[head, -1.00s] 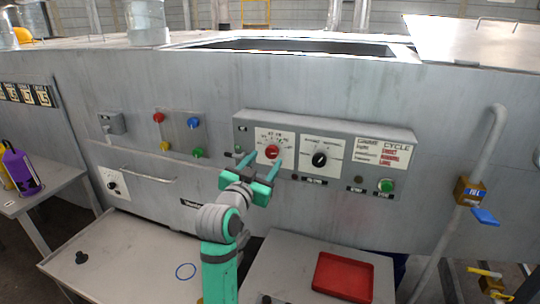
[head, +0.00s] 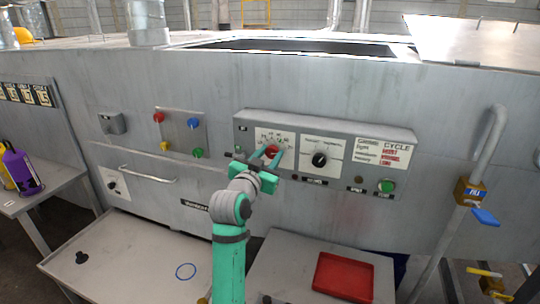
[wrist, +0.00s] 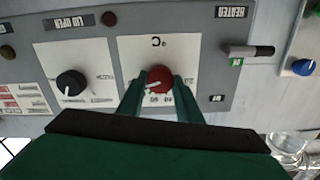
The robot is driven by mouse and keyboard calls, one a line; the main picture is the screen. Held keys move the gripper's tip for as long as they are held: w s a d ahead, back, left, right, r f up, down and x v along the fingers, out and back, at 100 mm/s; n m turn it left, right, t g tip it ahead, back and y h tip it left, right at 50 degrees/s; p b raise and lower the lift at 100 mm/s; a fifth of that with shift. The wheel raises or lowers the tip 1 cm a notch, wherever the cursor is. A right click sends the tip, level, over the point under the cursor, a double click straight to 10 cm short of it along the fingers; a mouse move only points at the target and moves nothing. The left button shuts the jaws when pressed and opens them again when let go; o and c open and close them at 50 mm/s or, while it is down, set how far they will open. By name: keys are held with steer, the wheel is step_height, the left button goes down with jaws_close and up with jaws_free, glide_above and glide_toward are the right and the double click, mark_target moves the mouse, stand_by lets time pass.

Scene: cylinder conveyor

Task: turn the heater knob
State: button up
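The heater knob (head: 271,151) is a round red dial on a white plate at the left of the grey control panel. In the wrist view the red knob (wrist: 159,80) appears upside down with the panel, and its white pointer line shows. My gripper (head: 273,151) has one green finger on each side of the knob. In the wrist view the gripper's fingers (wrist: 160,86) border the knob closely, with no clear gap, so it looks shut on it. The fingers hide part of the plate's markings.
A black knob (head: 319,160) sits to the right on its own white plate, with a green button (head: 386,186) farther right. Colored buttons (head: 180,134) are on the left. A red tray (head: 344,276) lies on the table below. A pipe with a blue-handled valve (head: 484,216) stands at right.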

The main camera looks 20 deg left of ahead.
steer(key=shift+d+n, duration=0.1)
steer(key=shift+n, duration=0.2)
steer(key=n, duration=0.4)
steer(key=shift+n, duration=1.9)
steer(key=o, duration=1)
steer(key=shift+o, duration=0.2)
steer(key=s, duration=1.1)
steer(key=shift+a, duration=0.3)
